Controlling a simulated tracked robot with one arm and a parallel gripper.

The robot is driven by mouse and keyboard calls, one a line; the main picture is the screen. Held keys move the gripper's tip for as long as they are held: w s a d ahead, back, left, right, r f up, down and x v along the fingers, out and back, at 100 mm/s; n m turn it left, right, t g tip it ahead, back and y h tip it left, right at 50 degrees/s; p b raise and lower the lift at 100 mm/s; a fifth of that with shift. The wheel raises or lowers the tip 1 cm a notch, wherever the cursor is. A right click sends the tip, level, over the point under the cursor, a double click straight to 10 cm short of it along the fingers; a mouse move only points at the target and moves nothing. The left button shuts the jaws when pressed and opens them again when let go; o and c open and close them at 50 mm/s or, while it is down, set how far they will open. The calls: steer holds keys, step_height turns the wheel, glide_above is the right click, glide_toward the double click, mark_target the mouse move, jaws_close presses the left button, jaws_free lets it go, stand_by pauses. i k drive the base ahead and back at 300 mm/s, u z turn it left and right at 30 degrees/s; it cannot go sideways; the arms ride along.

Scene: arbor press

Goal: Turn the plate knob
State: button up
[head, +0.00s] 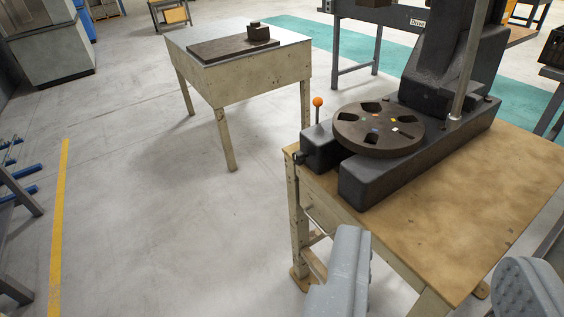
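A small orange ball knob (318,102) stands upright on a thin dark stem at the left of the arbor press. The stem rises from behind a dark block at the press's left. Just right of it lies a round dark plate (360,140) with several cut-outs and small coloured marks, on the press base (385,190). My gripper (434,255) shows at the bottom right, with two grey fingers wide apart and nothing visible between them. It appears in front of the press table, apart from the knob and plate.
The press stands on a wooden-topped table (475,215); its column (455,55) and a shiny vertical rod rise at the back. A second table (250,85) with a dark slab stands at the upper left. The concrete floor left of the press table is clear.

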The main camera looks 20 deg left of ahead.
mark_target(298, 157)
steer(key=u, duration=0.2)
steer(key=i, duration=1)
steer(key=z, duration=0.3)
